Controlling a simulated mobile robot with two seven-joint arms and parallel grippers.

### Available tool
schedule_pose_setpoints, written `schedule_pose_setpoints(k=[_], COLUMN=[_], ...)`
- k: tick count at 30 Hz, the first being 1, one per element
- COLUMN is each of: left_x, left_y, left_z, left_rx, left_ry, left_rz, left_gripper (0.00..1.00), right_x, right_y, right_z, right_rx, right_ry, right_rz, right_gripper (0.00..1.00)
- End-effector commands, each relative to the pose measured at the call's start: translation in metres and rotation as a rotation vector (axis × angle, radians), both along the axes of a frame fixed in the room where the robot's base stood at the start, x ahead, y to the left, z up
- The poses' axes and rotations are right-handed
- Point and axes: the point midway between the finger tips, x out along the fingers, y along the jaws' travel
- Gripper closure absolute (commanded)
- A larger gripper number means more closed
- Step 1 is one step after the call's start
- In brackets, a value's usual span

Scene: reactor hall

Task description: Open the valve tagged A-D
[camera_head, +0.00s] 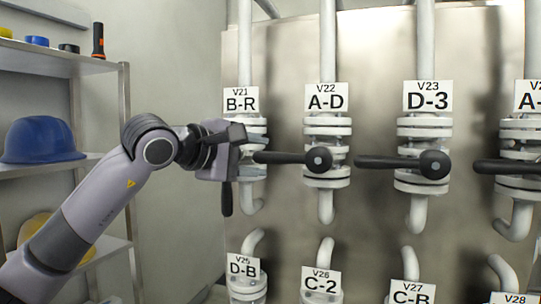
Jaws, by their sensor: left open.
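The valve tagged A-D (318,160), under the V22 label (326,97), is on a white flanged pipe in the upper row. Its dark lever points left from a round hub and lies about level, across the pipe. My left gripper (236,152) is open, just left of the lever's free end and in front of the B-R valve. I cannot tell whether the lever tip is between the fingers. The gripper hides part of the B-R valve (252,172). A dark bar (227,198) hanging below the gripper looks like that valve's lever, pointing down. My right gripper is not in view.
The D-3 valve (434,164) is right of A-D, its lever also level and pointing left. Another lever (505,167) shows at the right edge. A lower row of tagged pipes (322,283) runs below. Shelves with a blue helmet (42,140) stand at the left.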

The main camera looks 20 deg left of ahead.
Motion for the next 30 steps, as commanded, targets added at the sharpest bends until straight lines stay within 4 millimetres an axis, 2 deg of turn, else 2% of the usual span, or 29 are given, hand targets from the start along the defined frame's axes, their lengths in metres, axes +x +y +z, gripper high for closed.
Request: schedule_pose_setpoints(k=[3, 9, 19, 20, 21, 24, 30], left_x=[0.018, 0.036, 0.039, 0.039, 0.039, 0.039, 0.039], left_y=[-0.009, -0.017, -0.019, -0.019, -0.019, -0.019, -0.019], left_z=[-0.001, -0.006, -0.008, -0.008, -0.008, -0.008, -0.009], left_rx=[-0.002, -0.002, -0.002, -0.002, -0.002, -0.003, -0.006], left_ry=[0.003, 0.001, 0.0, 0.0, 0.0, 0.0, 0.0], left_rz=[-0.003, -0.003, -0.003, -0.003, -0.003, -0.003, -0.003], left_gripper=[0.51, 0.51, 0.51, 0.57, 0.7, 1.0, 1.0], right_x=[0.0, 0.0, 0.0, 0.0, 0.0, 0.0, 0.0], right_y=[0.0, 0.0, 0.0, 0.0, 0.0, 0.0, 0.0], right_z=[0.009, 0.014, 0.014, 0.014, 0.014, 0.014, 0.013], right_rx=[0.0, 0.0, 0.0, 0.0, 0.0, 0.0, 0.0], right_ry=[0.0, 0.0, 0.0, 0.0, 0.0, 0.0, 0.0], right_rz=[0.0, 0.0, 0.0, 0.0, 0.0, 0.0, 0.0], right_gripper=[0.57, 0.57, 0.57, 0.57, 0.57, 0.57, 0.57])
